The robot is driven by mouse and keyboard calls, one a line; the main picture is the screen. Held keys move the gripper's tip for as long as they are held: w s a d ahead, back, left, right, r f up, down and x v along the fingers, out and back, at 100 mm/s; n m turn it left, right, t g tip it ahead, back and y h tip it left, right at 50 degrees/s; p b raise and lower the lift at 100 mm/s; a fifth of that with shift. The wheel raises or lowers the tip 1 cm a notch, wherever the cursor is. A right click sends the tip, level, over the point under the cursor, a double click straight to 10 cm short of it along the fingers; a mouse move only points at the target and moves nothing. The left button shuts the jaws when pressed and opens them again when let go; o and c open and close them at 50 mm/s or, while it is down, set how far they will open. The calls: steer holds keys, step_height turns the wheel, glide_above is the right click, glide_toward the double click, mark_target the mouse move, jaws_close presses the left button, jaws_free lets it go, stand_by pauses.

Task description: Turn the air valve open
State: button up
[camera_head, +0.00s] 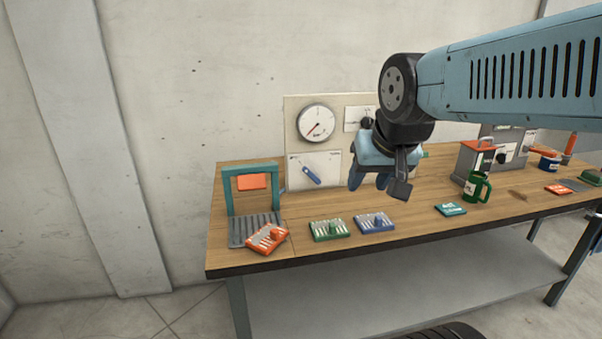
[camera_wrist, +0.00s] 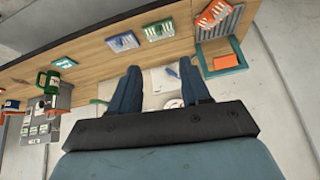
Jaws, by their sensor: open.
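A blue lever (camera_head: 311,174), which looks like the air valve's handle, sits on a white plate low on the upright panel (camera_head: 334,101). It is tilted, running from upper left to lower right; its label is too small to read. A round gauge (camera_head: 317,122) with a red needle is above it. My gripper (camera_head: 369,182) is open and empty, in front of the panel's right side, to the right of the lever and apart from it. In the wrist view my two blue fingers (camera_wrist: 158,72) are spread with part of the panel between them; I cannot make out the lever there.
The wooden bench (camera_head: 290,198) carries a teal frame (camera_head: 228,190), an orange block (camera_head: 267,238), a green block (camera_head: 329,230) and a blue block (camera_head: 374,222) along its front. A green mug (camera_head: 477,187) and a grey box stand at right. My arm hides the panel's right part.

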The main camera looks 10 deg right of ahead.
steer(key=w+f+m+t, duration=0.25)
steer(key=w+m, duration=0.25)
steer(key=w, duration=0.7)
steer(key=m+t, duration=0.5)
steer(key=m, duration=0.7)
glide_toward(308, 173)
steer(key=w+r+v, duration=0.1)
steer(key=v, duration=0.7)
step_height(308, 173, down, 7)
steer(key=w+m+t, duration=0.3)
steer(key=m+t, duration=0.1)
steer(key=m, duration=0.5)
steer(key=w, duration=1.3)
steer(key=shift+w+f, duration=0.15)
steer(key=shift+f, duration=0.05)
steer(key=shift+c, duration=0.5)
jaws_close()
